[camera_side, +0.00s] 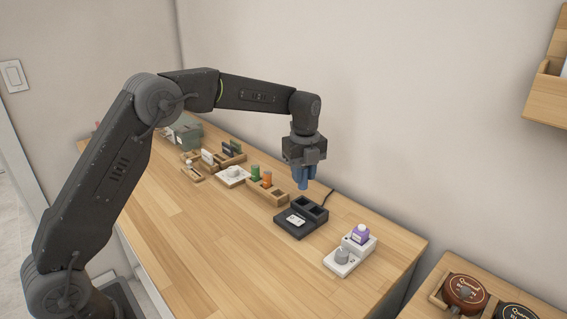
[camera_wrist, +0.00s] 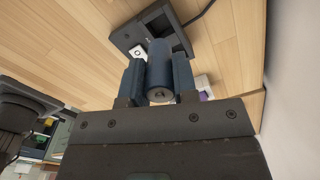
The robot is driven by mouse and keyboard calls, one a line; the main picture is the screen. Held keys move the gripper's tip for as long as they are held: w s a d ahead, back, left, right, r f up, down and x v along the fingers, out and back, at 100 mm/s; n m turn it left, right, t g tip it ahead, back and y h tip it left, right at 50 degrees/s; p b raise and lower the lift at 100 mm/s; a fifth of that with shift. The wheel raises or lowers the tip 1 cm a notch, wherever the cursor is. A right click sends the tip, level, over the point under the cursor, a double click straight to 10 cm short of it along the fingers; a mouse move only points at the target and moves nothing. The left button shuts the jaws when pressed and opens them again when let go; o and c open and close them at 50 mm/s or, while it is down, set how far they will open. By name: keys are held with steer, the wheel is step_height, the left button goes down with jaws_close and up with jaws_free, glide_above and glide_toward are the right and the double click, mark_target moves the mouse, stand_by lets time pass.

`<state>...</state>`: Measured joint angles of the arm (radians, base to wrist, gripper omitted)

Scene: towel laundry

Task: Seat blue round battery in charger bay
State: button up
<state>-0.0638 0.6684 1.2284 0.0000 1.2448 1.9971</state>
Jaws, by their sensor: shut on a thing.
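The blue round battery (camera_wrist: 160,62) is upright between the two fingers of my gripper (camera_wrist: 158,85) in the wrist view. My gripper (camera_side: 303,180) is shut on it and holds it in the air in the side view, where the battery is hard to tell from the blue fingers. The dark charger (camera_side: 288,226) lies on the table below and slightly right of the gripper. It has dark bays at its back and a white label on its front part. The charger (camera_wrist: 130,33) also shows beyond the battery in the wrist view, partly hidden by it.
A wooden holder (camera_side: 279,199) with a green and an orange battery stands left of the charger. A white device with a knob (camera_side: 343,257) and a purple item (camera_side: 360,236) stands to its right. The wall is close behind. The table's front middle (camera_side: 215,245) is clear.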

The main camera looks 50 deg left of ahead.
mark_target(303, 188)
steer(key=shift+f, duration=1.85)
steer(key=shift+f, duration=1.45)
stand_by(1.0)
steer(key=o, duration=1.5)
steer(key=shift+r, duration=0.1)
steer(key=shift+r, duration=3.4)
